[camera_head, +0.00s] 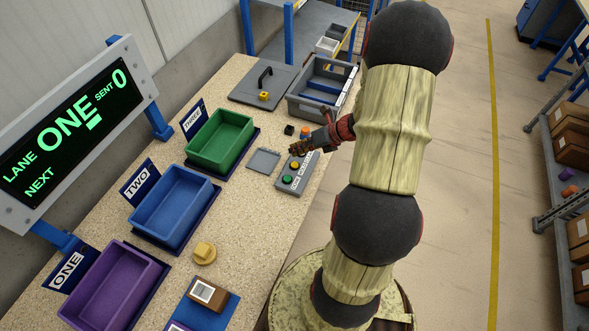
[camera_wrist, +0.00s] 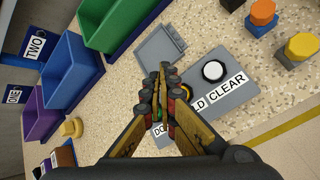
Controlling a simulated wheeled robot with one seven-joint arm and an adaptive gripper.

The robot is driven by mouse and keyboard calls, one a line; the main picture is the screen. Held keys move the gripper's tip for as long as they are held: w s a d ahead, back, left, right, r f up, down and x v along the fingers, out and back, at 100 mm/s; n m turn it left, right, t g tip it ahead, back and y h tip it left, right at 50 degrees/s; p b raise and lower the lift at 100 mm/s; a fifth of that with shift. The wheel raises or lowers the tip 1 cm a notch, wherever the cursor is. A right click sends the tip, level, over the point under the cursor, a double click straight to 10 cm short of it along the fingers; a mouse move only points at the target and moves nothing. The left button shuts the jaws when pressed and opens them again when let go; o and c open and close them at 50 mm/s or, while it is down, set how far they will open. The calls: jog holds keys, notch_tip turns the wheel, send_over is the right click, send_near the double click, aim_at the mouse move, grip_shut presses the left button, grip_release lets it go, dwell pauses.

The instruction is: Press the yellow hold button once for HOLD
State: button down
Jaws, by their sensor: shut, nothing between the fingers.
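The grey button panel (camera_head: 283,187) lies on the bench, also in the wrist view (camera_wrist: 233,100). Its yellow button (camera_head: 295,165) sits between a green button (camera_head: 287,179) and a white button (camera_wrist: 213,71). In the wrist view the yellow button (camera_wrist: 187,91) is partly hidden behind my right finger, beside a label partly reading "LD". My gripper (camera_head: 294,149) is shut and empty over the far end of the panel. Its fingertips (camera_wrist: 164,68) also show in the wrist view. I cannot tell its exact height; no contact with the yellow button is visible.
A screen (camera_head: 70,125) reads "LANE ONE", "SENT 0". Green (camera_head: 221,140), blue (camera_head: 172,204) and purple (camera_head: 113,287) bins line the left. A grey square tray (camera_head: 264,161) lies beside the panel. Orange (camera_wrist: 262,13) and yellow (camera_wrist: 301,46) knobs stand past it.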

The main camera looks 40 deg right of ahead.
aim_at(296, 163)
jog(key=shift+f+b, duration=0.6)
jog(key=shift+f, duration=1)
jog(key=shift+f, duration=0.15)
jog(key=shift+f, duration=0.25)
jog(key=shift+f, duration=0.45)
dwell(1.0)
jog(key=shift+r, duration=0.15)
jog(key=shift+r+p, duration=0.7)
jog(key=shift+r, duration=0.1)
notch_tip(296, 163, up, 5)
jog(key=p, duration=0.4)
jog(key=shift+p, duration=0.4)
